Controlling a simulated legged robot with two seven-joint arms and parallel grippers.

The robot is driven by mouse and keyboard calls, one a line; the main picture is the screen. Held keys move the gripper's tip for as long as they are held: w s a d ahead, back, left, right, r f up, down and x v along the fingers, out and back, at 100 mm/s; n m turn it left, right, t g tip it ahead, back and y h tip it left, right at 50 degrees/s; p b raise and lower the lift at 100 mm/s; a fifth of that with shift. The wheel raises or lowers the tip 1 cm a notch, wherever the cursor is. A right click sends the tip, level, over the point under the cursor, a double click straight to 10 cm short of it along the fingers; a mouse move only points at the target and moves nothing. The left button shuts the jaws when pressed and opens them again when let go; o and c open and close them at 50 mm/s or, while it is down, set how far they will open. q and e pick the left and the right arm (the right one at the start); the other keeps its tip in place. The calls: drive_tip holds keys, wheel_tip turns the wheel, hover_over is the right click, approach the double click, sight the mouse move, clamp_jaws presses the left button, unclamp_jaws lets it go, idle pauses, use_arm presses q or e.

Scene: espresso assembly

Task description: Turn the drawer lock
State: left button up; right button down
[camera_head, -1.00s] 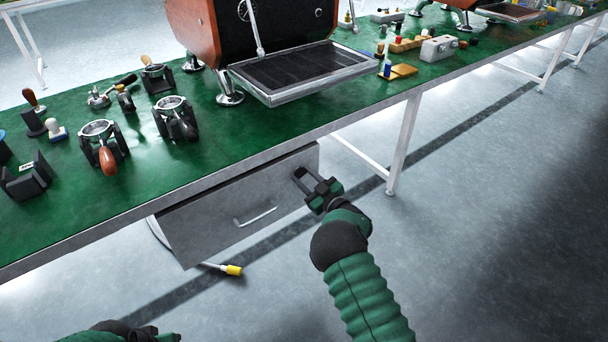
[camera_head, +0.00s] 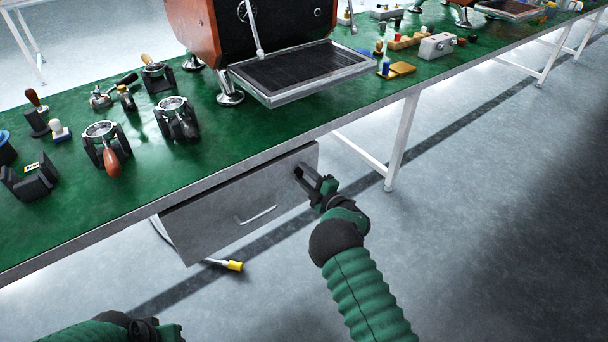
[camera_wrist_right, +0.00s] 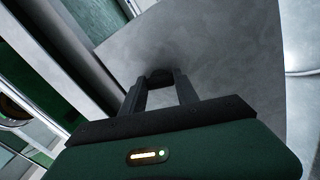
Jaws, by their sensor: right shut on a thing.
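The grey metal drawer (camera_head: 235,205) hangs under the green bench, with a silver handle (camera_head: 257,215) on its front. My right gripper (camera_head: 304,174) is at the upper right corner of the drawer front. In the right wrist view its two fingers (camera_wrist_right: 160,84) are closed in on a small dark lock (camera_wrist_right: 158,75) on the drawer face. The fingers hide most of the lock. The right hand is rolled, with one finger nearly in front of the other in the head view. My left gripper (camera_head: 160,328) is at the bottom left, away from the drawer, and its fingers are not clear.
The green bench top (camera_head: 200,160) ends in a grey edge just above the drawer. A white table leg (camera_head: 402,140) stands right of my gripper. A cable with a yellow end (camera_head: 235,266) lies below the drawer. Open floor lies to the right.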

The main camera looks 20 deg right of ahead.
drive_tip(key=shift+a+f+n, duration=0.15)
drive_tip(key=shift+f+n, duration=0.05)
drive_tip(key=shift+n, duration=1.4)
drive_tip(key=shift+s, duration=0.1)
drive_tip(key=c, duration=0.9)
unclamp_jaws()
drive_tip(key=shift+f, duration=0.1)
drive_tip(key=shift+r, duration=0.2)
drive_tip(key=p+v, duration=0.7)
drive_tip(key=v, duration=0.9)
drive_tip(key=shift+s, duration=0.35)
